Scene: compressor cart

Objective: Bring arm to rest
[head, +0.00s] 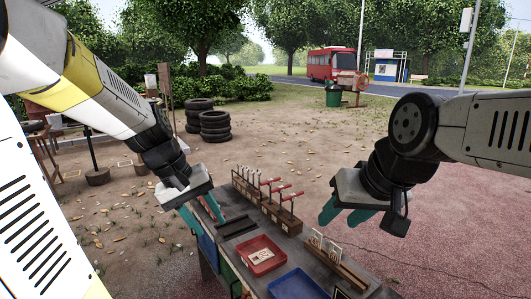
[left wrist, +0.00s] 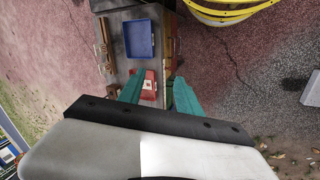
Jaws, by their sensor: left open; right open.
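My left gripper (head: 202,214) is open and empty, held above the left end of the cart's grey top (head: 322,271). In the left wrist view its two teal fingers (left wrist: 158,92) are spread apart, with the cart top beyond them. My right gripper (head: 345,218) is open and empty, held up to the right of the cart, with its teal fingers pointing left and down. Both arms are raised, and neither gripper touches anything that I can see.
The cart carries a red tray (head: 279,264) with a pale item in it, a blue tray (head: 298,285), and a wooden rack (head: 268,208) of red-handled tools. Stacked tyres (head: 215,127) stand on the ground behind. Open ground lies right of the cart.

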